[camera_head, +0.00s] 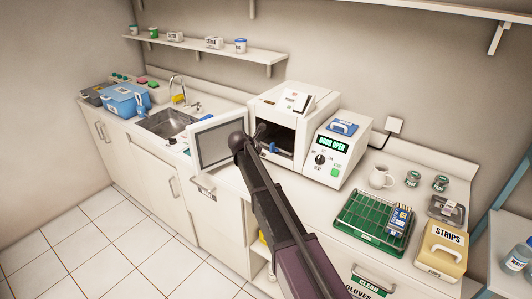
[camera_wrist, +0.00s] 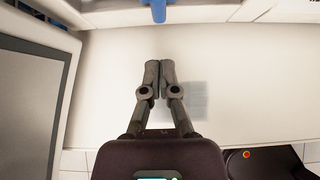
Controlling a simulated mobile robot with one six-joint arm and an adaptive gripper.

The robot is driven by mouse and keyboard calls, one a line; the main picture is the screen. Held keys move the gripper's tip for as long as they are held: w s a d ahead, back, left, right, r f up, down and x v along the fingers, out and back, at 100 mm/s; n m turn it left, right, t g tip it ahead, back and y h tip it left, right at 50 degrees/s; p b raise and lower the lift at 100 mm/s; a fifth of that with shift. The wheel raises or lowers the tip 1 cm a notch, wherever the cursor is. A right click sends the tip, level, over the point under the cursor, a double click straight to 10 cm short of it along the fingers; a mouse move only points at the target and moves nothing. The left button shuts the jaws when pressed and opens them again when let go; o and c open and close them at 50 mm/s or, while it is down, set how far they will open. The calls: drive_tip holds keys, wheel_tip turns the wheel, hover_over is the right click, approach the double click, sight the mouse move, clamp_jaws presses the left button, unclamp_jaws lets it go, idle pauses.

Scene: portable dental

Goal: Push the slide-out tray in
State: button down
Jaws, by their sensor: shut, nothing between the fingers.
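The white sterilizer (camera_head: 272,100) stands on the counter with its door (camera_head: 214,143) swung open to the left and its dark chamber exposed. A blue piece (camera_head: 271,148), apparently the handle of the slide-out tray, shows low in the chamber opening; it also shows at the top of the wrist view (camera_wrist: 158,10). My arm hides much of the tray, so how far it sticks out is unclear. My gripper (camera_wrist: 160,64) is shut and empty, below the blue piece in the wrist view and apart from it. In the head view, my arm partly hides the gripper.
The open door (camera_wrist: 30,90) stands close at my gripper's left. The control box (camera_head: 337,150) reads "DOOR OPEN" at the chamber's right. A mug (camera_head: 382,176) and a green rack (camera_head: 350,222) are farther right. The sink (camera_head: 170,122) lies left.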

drive_tip(key=p+v, duration=0.7)
drive_tip(key=v, duration=0.3)
drive_tip(key=shift+a, duration=0.15)
drive_tip(key=shift+s, duration=0.15)
wheel_tip(320, 180, down, 8)
drive_tip(key=s+a+t+h+b, duration=0.1)
drive_tip(key=t+h+b, duration=0.4)
drive_tip(key=b, duration=1.6)
drive_tip(key=shift+s+a+t, duration=0.15)
drive_tip(key=shift+s+t, duration=0.6)
drive_tip(key=shift+t, duration=0.45)
drive_tip(key=shift+w, duration=0.15)
